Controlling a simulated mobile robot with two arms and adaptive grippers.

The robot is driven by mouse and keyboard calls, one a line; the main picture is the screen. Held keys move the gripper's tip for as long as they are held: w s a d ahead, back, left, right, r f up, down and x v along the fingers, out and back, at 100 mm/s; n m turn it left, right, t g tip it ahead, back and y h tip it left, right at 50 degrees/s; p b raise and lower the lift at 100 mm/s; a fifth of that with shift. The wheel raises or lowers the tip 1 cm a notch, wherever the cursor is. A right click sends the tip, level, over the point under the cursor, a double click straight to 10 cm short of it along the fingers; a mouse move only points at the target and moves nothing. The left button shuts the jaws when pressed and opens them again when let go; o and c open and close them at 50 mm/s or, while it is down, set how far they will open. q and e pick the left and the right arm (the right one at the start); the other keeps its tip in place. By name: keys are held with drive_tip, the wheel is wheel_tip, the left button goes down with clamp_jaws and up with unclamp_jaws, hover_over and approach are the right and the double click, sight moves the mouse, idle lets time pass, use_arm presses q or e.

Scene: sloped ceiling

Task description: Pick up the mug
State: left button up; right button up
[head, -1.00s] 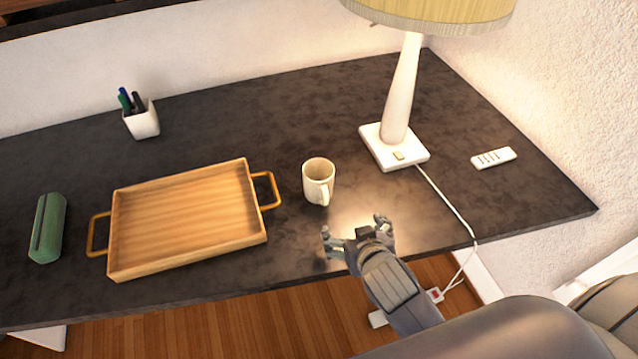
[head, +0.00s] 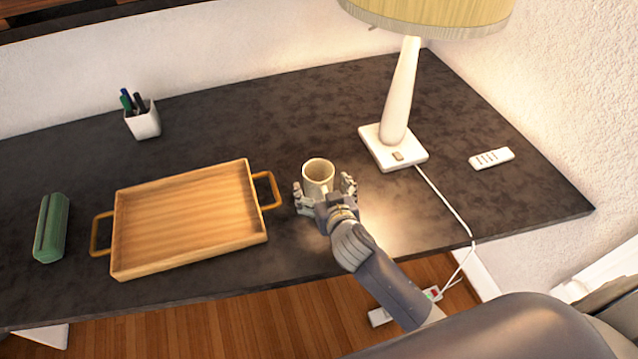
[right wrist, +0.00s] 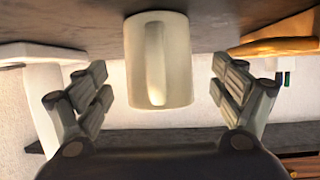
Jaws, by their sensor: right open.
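The cream mug (head: 318,174) stands upright on the dark desk (head: 265,125), between the tray and the lamp. My right gripper (head: 325,188) is open at the mug's near side, with one finger to the left of it and one to the right. In the right wrist view the mug (right wrist: 158,62) is centred between the spread fingers of the gripper (right wrist: 160,88), with gaps on both sides. Its handle faces the wrist camera. The gripper's palm hides the mug's lower part in the head view. My left gripper is not in view.
A wooden tray (head: 185,215) with side handles lies just left of the mug. A lamp (head: 393,148) stands behind right, its cord (head: 447,200) running over the desk's edge. A white remote (head: 491,158), a pen cup (head: 143,122) and a green case (head: 51,228) lie farther off.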

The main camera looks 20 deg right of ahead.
sight(315, 173)
drive_tip(key=shift+x, duration=1.8)
drive_tip(key=c, duration=1.4)
drive_tip(key=shift+r, duration=0.1)
